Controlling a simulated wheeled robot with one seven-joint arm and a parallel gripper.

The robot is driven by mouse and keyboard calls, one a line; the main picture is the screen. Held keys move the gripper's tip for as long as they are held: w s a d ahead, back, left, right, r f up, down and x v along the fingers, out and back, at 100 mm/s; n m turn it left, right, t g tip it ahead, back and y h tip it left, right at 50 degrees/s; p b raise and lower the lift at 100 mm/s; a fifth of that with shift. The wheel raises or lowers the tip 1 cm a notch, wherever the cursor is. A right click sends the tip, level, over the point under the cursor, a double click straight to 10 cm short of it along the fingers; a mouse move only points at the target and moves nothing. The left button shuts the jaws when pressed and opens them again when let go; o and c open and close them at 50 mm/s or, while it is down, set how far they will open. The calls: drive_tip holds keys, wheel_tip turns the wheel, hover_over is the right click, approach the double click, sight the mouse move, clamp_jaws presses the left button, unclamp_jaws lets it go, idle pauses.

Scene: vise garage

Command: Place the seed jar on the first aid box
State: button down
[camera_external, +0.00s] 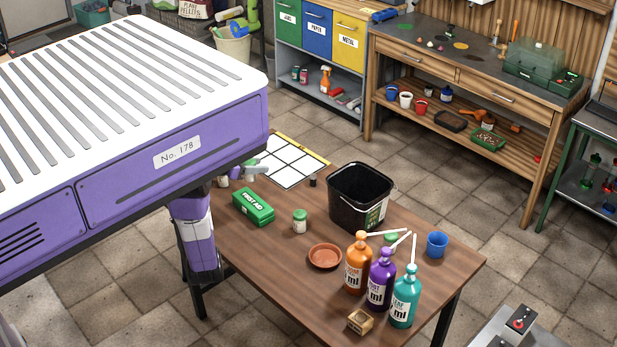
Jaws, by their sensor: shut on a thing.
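The first aid box (253,207) is a green case with white lettering, lying shut on the left part of the brown table. Nothing rests on the visible part of its lid. A small pale jar with a green lid (300,221) stands upright on the table just right of the box, apart from it. I cannot read its label, so I cannot tell whether it is the seed jar. My purple and white arm link (196,235) shows left of the box.
On the table (285,270) are a black bucket (361,198), a terracotta saucer (325,256), orange, purple and teal pump bottles (380,280), a blue cup (437,244) and a wooden block (360,321). Small items (240,171) sit near the back left edge, partly hidden.

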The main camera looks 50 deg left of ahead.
wheel_tip(320, 180, down, 10)
drive_tip(key=shift+r+p, duration=0.15)
drive_tip(key=shift+p, duration=0.2)
drive_tip(key=c, duration=0.8)
unclamp_jaws()
drive_tip(key=shift+r, duration=0.1)
drive_tip(key=b+v, duration=0.2)
drive_tip(key=v, duration=1)
